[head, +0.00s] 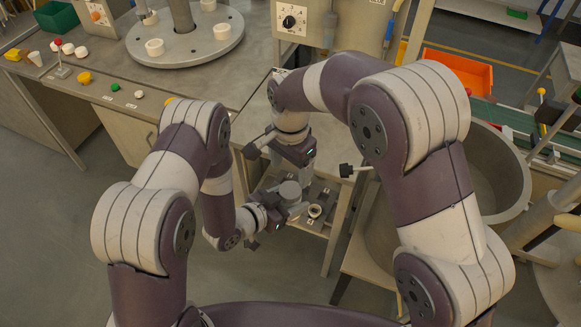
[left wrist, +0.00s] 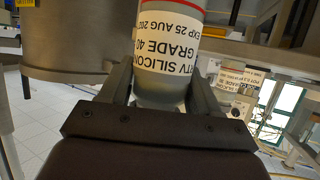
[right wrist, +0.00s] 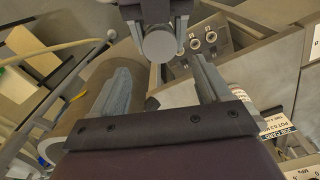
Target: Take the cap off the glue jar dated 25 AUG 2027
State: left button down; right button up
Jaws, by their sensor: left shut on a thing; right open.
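The glue jar (left wrist: 165,50) is in the left wrist view, between the fingers of my left gripper (left wrist: 160,95). Its white label reads upside down: RTV SILICON, GRADE 40, EXP 25 AUG 202, with the last digit cut off. A red band shows above the label. In the head view my left gripper (head: 283,206) holds the jar by the low stand, its round grey cap (head: 290,190) facing up. My right gripper (head: 303,160) is above it. In the right wrist view the cap (right wrist: 160,44) lies beyond my open, empty right gripper (right wrist: 160,85), which is apart from it.
The low stand (head: 328,193) with round holders is beside the jar; its holders (right wrist: 203,41) also show in the right wrist view. A large round vat (head: 505,190) stands to the right. The bench (head: 75,75) with a round turntable (head: 190,45) is behind.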

aim_at(291, 189)
jog(key=shift+s+f+m, duration=0.1)
jog(key=shift+f+m, duration=0.2)
jog(key=shift+m, duration=0.1)
notch_tip(291, 189, down, 7)
jog(key=shift+f, duration=0.1)
jog(key=c, duration=1.1)
jog(key=n, duration=0.6)
jog(key=shift+n, duration=0.4)
jog(key=o, duration=1.2)
